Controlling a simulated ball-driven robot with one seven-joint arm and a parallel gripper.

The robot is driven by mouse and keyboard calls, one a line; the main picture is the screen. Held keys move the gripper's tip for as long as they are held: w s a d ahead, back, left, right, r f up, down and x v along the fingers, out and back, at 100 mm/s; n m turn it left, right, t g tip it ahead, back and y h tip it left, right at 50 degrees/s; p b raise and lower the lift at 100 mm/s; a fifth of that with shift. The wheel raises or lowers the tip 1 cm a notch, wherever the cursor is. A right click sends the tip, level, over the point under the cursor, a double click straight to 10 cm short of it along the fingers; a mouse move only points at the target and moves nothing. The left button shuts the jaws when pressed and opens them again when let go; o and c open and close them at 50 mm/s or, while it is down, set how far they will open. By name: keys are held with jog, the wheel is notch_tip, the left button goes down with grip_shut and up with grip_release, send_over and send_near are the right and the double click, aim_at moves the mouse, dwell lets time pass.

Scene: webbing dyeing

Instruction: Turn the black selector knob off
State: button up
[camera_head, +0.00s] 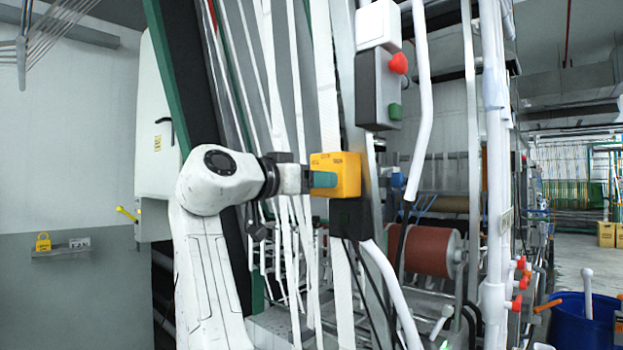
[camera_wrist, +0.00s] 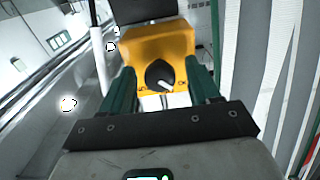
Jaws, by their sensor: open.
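The black selector knob (camera_wrist: 160,74) sits on the face of a yellow box (camera_wrist: 160,45). Its white pointer mark slants to the lower right in the wrist view. Small labels flank it on the box, too small to read surely. My gripper (camera_wrist: 163,80) is open, with one green finger on each side of the knob and visible gaps between. In the head view the yellow box (camera_head: 346,165) is fixed to the machine frame, and my gripper (camera_head: 322,180) reaches it from the left. The knob is hidden there by my gripper and the box's angle.
A grey box with a red button (camera_head: 398,63) and a green button (camera_head: 395,111) is mounted above. White webbing strips (camera_head: 283,110) hang close behind my arm. White pipes (camera_head: 492,150) and a red-brown roller (camera_head: 427,250) stand to the right.

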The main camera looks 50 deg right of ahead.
jog(key=shift+c, duration=0.2)
jog(key=c, duration=1)
jog(key=shift+m, duration=0.4)
jog(key=shift+m+b, duration=0.8)
jog(key=shift+m, duration=3.2)
jog(key=o, duration=1)
